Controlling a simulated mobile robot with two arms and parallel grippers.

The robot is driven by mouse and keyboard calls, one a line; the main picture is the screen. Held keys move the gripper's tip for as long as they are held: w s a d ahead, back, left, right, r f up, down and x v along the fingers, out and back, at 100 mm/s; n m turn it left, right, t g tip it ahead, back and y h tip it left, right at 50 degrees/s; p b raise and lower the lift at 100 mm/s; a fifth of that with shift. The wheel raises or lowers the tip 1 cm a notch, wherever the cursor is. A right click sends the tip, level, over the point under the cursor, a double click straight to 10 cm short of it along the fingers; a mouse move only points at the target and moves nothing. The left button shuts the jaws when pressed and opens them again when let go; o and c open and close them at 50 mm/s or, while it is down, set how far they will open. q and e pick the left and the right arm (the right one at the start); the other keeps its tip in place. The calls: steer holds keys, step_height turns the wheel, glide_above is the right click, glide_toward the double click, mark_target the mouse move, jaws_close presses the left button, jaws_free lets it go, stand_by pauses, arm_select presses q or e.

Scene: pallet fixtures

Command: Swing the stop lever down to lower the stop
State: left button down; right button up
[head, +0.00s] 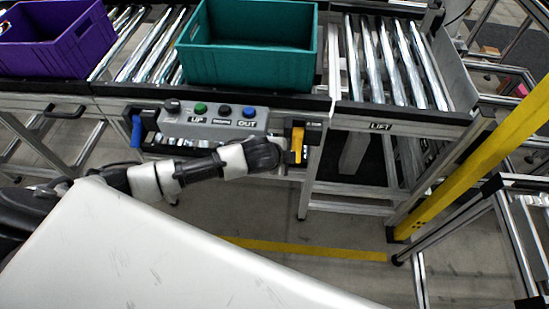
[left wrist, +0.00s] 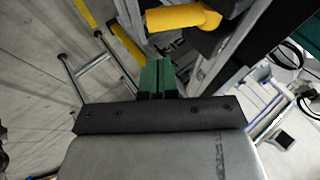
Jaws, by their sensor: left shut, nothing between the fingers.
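A yellow lever (head: 297,144) sits in a black mount at the right end of the control panel, on the conveyor's front side. It looks upright in the head view, though its tilt is hard to judge. The wrist view shows a yellow handle (left wrist: 182,18) just beyond my fingers. My left gripper (left wrist: 157,78) is shut and empty, its green fingers together. In the head view my left arm reaches across below the panel and ends beside the yellow lever. A gap shows between fingers and handle in the wrist view; my fingertips are hard to make out in the head view.
The grey control panel (head: 212,121) has several buttons. A blue handle (head: 136,131) hangs at its left. A teal crate (head: 250,66) and a purple crate (head: 52,57) stand on the roller conveyor. A yellow post (head: 470,165) rises at the right. Open floor lies below the conveyor.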

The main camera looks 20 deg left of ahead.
arm_select(q)
steer(key=v, duration=0.6)
steer(key=shift+s+f, duration=0.2)
steer(key=shift+s, duration=0.35)
steer(key=a+f+n+y, duration=0.1)
steer(key=a+f+n, duration=0.2)
steer(key=f, duration=0.5)
steer(key=a+f+n+y, duration=0.1)
steer(key=a+f+n, duration=0.15)
steer(key=f, duration=0.65)
steer(key=s+a+f+n+g, duration=0.25)
steer(key=s+f, duration=0.35)
steer(key=f, duration=0.4)
steer(key=s+f+n+g, duration=0.1)
steer(key=s+f, duration=0.4)
steer(key=s, duration=0.5)
steer(key=s+d+f+n+g, duration=0.1)
steer(key=s+f, duration=0.3)
steer(key=s, duration=0.7)
steer(key=s+f+n+g, duration=0.2)
steer(key=s+f, duration=0.3)
steer(key=s, duration=0.5)
steer(key=shift+s+d+f+n+y, duration=0.3)
steer(key=shift+s+f+n, duration=0.1)
steer(key=shift+n, duration=0.3)
